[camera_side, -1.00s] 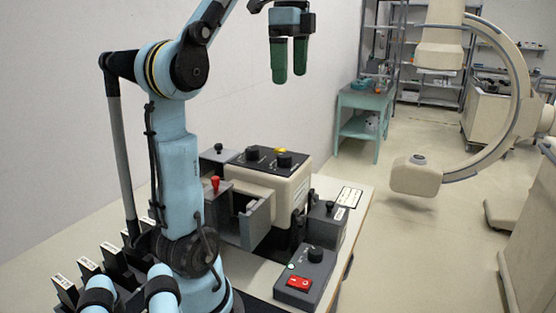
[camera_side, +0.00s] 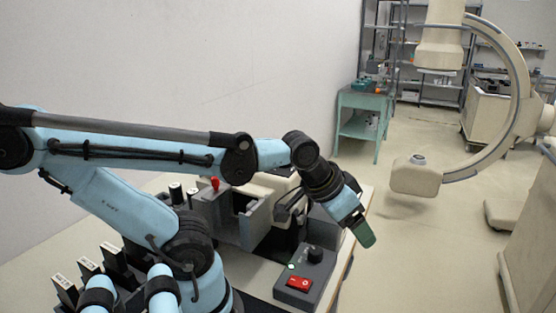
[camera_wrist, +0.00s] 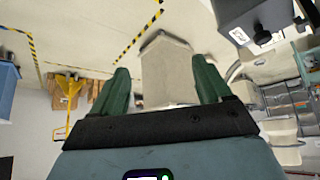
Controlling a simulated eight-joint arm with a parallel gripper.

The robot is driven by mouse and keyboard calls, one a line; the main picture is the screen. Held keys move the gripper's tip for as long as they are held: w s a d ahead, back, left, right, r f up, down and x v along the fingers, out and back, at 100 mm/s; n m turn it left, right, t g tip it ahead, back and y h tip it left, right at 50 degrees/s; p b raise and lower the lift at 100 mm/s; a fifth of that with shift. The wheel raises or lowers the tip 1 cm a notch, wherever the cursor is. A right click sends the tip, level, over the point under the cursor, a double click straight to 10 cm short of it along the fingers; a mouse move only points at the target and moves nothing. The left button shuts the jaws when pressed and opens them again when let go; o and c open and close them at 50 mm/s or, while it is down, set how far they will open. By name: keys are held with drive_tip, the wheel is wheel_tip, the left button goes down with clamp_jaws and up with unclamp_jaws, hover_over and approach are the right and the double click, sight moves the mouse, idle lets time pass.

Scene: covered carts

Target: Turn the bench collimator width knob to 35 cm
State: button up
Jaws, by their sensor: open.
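The cream collimator housing (camera_side: 265,181) stands on the bench, mostly hidden behind my arm in the side view. The black knobs on its top, seen earlier, are now hidden, so I cannot read the width setting. My gripper (camera_side: 366,238) hangs past the right side of the housing, tilted down over the bench's right edge, apart from the housing. In the wrist view my gripper (camera_wrist: 161,66) shows two green fingers spread apart with nothing held between them.
A grey box (camera_side: 305,275) with a black knob (camera_side: 315,254) and red switch (camera_side: 298,283) sits at the bench's front right. A red-topped lever (camera_side: 215,183) stands left of the housing. A teal table (camera_side: 363,101) and C-arm (camera_side: 520,85) stand beyond.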

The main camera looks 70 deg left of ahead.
drive_tip(key=a+r+n+g, duration=0.1)
drive_tip(key=a+r+n, duration=0.1)
drive_tip(key=a+r, duration=0.1)
drive_tip(key=a+r+n+g, duration=0.1)
drive_tip(key=a+r+n, duration=0.1)
drive_tip(key=a+r, duration=0.1)
drive_tip(key=a+r+n+g+y, duration=0.1)
drive_tip(key=a+r+n, duration=0.1)
drive_tip(key=a+r, duration=0.1)
drive_tip(key=shift+w+a, duration=0.15)
drive_tip(key=shift+w, duration=0.1)
drive_tip(key=shift+c, duration=1.1)
drive_tip(key=s+a+r+n+g+h, duration=0.1)
drive_tip(key=s+a+r+n+g, duration=0.3)
drive_tip(key=s+a+r+n, duration=0.45)
drive_tip(key=shift+n, duration=0.35)
drive_tip(key=f, duration=0.3)
drive_tip(key=w+f, duration=0.1)
drive_tip(key=f, duration=0.2)
drive_tip(key=a+f, duration=0.1)
drive_tip(key=f, duration=0.2)
drive_tip(key=shift+w+a+f, duration=0.1)
drive_tip(key=shift+w+f, duration=0.2)
drive_tip(key=c, duration=1)
drive_tip(key=shift+c, duration=0.2)
